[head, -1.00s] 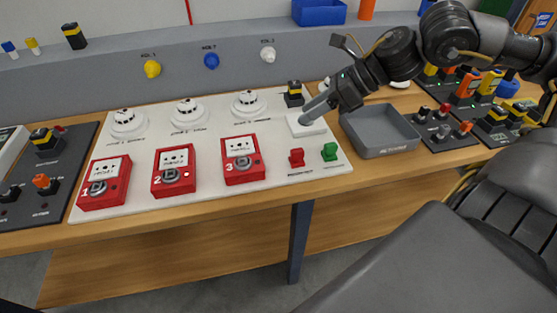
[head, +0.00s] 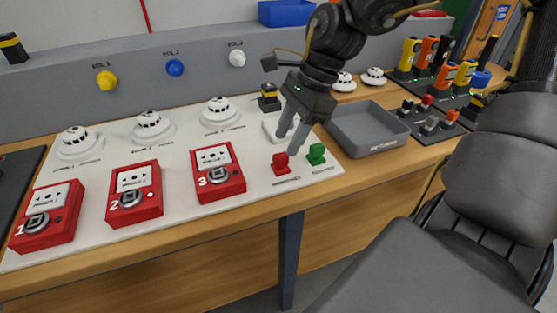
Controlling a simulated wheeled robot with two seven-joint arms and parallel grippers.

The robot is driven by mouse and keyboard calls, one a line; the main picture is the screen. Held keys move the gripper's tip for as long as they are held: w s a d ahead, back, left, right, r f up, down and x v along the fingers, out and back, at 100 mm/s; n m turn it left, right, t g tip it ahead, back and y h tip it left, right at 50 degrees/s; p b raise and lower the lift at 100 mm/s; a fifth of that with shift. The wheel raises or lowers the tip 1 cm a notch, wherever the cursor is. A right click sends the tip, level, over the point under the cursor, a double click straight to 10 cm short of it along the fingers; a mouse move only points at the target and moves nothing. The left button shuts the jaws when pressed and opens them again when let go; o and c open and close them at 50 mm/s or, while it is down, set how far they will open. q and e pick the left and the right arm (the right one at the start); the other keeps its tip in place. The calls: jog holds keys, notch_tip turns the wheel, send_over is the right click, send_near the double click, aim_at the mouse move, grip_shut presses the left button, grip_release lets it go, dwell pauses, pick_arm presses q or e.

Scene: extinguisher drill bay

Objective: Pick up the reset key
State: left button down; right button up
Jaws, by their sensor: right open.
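My left gripper is not in view.
Red call points numbered 1 (head: 47,219), 2 (head: 134,194) and 3 (head: 218,174) stand left on the panel, with white detectors behind. A grey tray (head: 366,132), empty, lies right of the panel. A yellow-and-black block (head: 269,98) stands behind my gripper.

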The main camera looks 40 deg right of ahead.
aim_at(281, 155)
jog(key=shift+d+x, duration=0.15)
jog(key=shift+x, duration=1.25)
jog(key=shift+d+x, duration=0.1)
jog(key=shift+x, duration=1.3)
jog(key=shift+w, duration=0.1)
grip_shut()
